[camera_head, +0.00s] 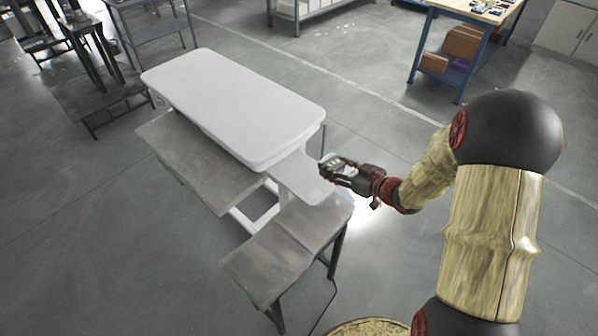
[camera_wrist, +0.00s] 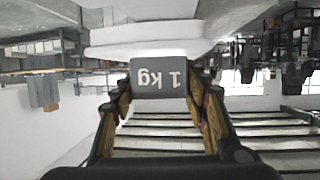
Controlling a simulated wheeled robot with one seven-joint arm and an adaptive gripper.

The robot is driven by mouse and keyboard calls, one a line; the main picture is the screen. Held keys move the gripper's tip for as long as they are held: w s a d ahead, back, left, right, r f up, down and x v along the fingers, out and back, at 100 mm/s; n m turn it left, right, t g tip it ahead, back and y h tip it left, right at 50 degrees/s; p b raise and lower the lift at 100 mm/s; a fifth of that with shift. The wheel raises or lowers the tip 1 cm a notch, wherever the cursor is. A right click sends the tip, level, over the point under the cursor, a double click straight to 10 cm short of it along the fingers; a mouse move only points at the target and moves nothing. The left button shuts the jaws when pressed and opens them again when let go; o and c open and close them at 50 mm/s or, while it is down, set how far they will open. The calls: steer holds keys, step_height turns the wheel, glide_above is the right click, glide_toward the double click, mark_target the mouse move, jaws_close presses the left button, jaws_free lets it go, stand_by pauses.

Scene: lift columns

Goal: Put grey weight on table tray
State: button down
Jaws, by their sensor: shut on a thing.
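A grey weight (camera_wrist: 159,72) marked "1 kg" sits between the fingers of my gripper (camera_wrist: 160,88) in the wrist view, where its lettering appears upside down. My gripper is shut on it. In the head view my gripper (camera_head: 331,168) is at the right edge of a small light-grey tray (camera_head: 294,177), which sticks out from the near end of a white padded table (camera_head: 236,105). The weight is hard to make out there among the dark fingers. I cannot tell the exact gap between the gripper and the tray.
A grey bench (camera_head: 262,262) stands in front of the tray, and a grey board (camera_head: 195,160) runs along the table's left side. A blue-legged workbench (camera_head: 466,10) with boxes stands at the back right. Open floor lies right of the white table.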

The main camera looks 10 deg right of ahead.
mark_target(343, 168)
steer(key=s+d, duration=0.1)
steer(key=s+d+n+y, duration=0.1)
steer(key=d, duration=0.1)
steer(key=shift+d+g, duration=0.1)
steer(key=shift+g, duration=0.3)
steer(key=f+b+x, duration=0.1)
steer(key=x, duration=0.4)
steer(key=f+b+x, duration=0.1)
steer(key=b+x, duration=0.1)
steer(key=x, duration=0.3)
steer(key=s+f+b+x, duration=0.1)
steer(key=b+x, duration=0.1)
steer(key=x, duration=0.3)
steer(key=shift+d+f, duration=0.25)
steer(key=shift+w+a+f+b, duration=0.25)
steer(key=shift+f+b, duration=0.2)
steer(key=shift+f, duration=0.05)
steer(key=shift+w+f+b, duration=0.1)
steer(key=shift+f+b, duration=0.75)
steer(key=shift+f, duration=0.6)
steer(key=shift+f, duration=0.2)
steer(key=c, duration=1)
jaws_free()
steer(key=shift+f, duration=0.1)
